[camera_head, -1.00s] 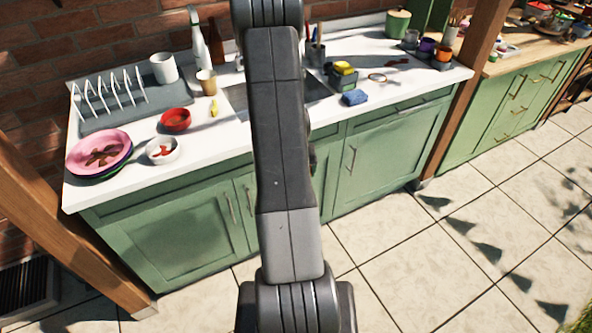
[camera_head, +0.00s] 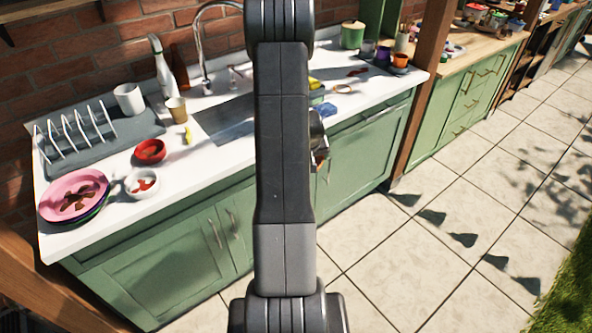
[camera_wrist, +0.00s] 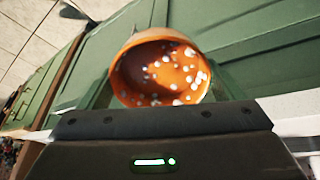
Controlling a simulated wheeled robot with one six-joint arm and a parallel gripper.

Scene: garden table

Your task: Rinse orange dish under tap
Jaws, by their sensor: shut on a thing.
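The orange dish (camera_wrist: 160,72) shows in the wrist view as a round, open vessel with white spots inside. My gripper (camera_wrist: 160,108) is shut on it at the near side. In the head view my gripper (camera_head: 317,135) is mostly hidden behind my arm, with a bit of the orange dish (camera_head: 321,156) showing in front of the green cabinet, right of the sink. The curved metal tap (camera_head: 200,45) stands behind the sink (camera_head: 222,120), partly behind my arm. No water is visible from it.
Left of the sink are a dish rack (camera_head: 85,133), a red bowl (camera_head: 150,151), a white bowl (camera_head: 141,184) and pink plates (camera_head: 73,195). A bottle (camera_head: 160,65) and paper cup (camera_head: 176,109) stand near the tap. A wooden post (camera_head: 415,100) rises at the counter's right end.

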